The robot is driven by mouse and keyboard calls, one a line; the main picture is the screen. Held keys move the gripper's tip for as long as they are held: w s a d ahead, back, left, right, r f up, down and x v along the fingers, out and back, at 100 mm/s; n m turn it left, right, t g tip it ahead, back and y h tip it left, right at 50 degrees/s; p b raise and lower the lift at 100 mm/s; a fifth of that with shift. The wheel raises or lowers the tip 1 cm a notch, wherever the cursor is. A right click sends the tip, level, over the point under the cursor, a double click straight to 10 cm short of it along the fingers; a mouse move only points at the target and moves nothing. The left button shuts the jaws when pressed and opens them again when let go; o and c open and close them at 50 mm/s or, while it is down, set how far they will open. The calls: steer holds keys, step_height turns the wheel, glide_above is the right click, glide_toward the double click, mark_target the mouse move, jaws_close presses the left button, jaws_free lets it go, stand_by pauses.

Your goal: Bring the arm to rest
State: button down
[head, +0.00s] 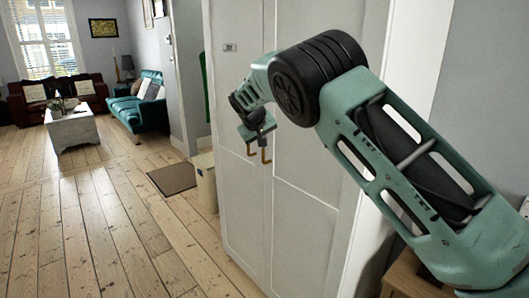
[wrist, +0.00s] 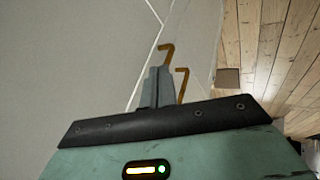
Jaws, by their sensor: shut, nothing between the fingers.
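My arm reaches across the right half of the head view, from the lower right corner up to a black joint and then down to the left. My gripper (head: 261,156) hangs at its end in front of a tall white cabinet (head: 305,215). Its fingers have orange hooked tips and it is shut with nothing in it. The gripper also shows in the wrist view (wrist: 173,72), against the pale cabinet surface. I cannot tell how wide the space is between the fingers and the cabinet.
Bare floorboards (head: 100,235) lie open to the left. A dark mat (head: 172,179) and a cream box (head: 204,180) are beside the cabinet. Farther off stand a white table (head: 72,130), a teal sofa (head: 140,106) and a brown sofa (head: 29,98). A wooden piece (head: 412,280) is at lower right.

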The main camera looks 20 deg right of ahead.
steer(key=s+a+n+g+y, duration=0.15)
steer(key=s+a, duration=0.35)
steer(key=s, duration=0.5)
steer(key=s+a+n+g+y, duration=0.15)
steer(key=s+a, duration=0.35)
steer(key=s, duration=0.5)
steer(key=s+a+g+y, duration=0.1)
steer(key=s+a+y, duration=0.3)
steer(key=s, duration=0.7)
steer(key=s+f+n+g+h, duration=0.1)
steer(key=s+f+n, duration=0.1)
steer(key=s, duration=2.1)
steer(key=shift+s+d+f+n+g+h, duration=0.25)
steer(key=shift+d+n+g+h, duration=0.15)
steer(key=shift+n, duration=0.3)
